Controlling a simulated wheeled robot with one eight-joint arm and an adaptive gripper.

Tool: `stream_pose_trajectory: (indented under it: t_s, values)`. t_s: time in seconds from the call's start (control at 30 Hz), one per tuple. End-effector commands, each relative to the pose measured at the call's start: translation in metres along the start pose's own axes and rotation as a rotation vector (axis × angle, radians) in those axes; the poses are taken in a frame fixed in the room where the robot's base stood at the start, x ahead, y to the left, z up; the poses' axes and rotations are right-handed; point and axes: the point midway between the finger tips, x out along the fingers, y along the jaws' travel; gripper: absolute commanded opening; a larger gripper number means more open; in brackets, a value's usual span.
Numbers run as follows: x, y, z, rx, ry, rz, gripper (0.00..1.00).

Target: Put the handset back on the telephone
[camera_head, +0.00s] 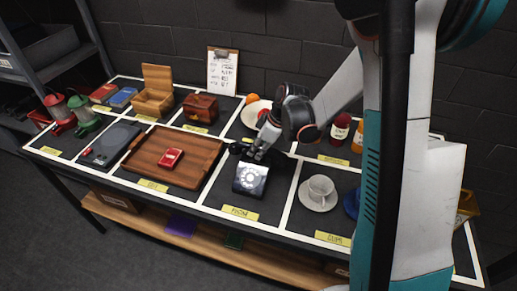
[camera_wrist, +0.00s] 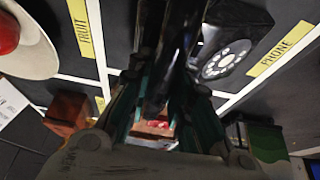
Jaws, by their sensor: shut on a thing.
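The black telephone (camera_head: 251,180) with its pale round dial stands in the bay labelled PHONE. It also shows in the wrist view (camera_wrist: 234,46), beside the fingers at the upper right. My gripper (camera_head: 254,153) is above and just behind the telephone. It is shut on the black handset (camera_wrist: 160,75), which lies between the fingers in the wrist view. In the head view a dark end of the handset (camera_head: 236,148) shows left of the fingers; the rest is hidden by the gripper. The handset is apart from the telephone body.
Left of the telephone is a wooden tray (camera_head: 152,165) with a red toy car (camera_head: 171,158). To its right is a white cup (camera_head: 320,188) on a saucer. Behind are a fruit plate (camera_head: 250,119) and a dark red box (camera_head: 200,108).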

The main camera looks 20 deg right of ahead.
Motion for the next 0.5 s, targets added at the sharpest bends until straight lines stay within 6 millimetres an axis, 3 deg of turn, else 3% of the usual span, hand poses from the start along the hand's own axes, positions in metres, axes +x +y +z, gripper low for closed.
stream_pose_trajectory:
  t_s: [0.13, 0.17, 0.23, 0.27, 0.5]
  values:
    - [0.0059, -0.0041, 0.0066, -0.001, -0.015, -0.007, 0.00]
    - [0.0060, -0.0041, 0.0068, -0.001, -0.015, -0.007, 0.24]
    - [0.0063, -0.0040, 0.0069, -0.002, -0.016, -0.007, 0.39]
    - [0.0064, -0.0039, 0.0070, -0.002, -0.016, -0.007, 0.43]
    - [0.0054, -0.0029, 0.0068, -0.001, -0.015, -0.005, 0.43]
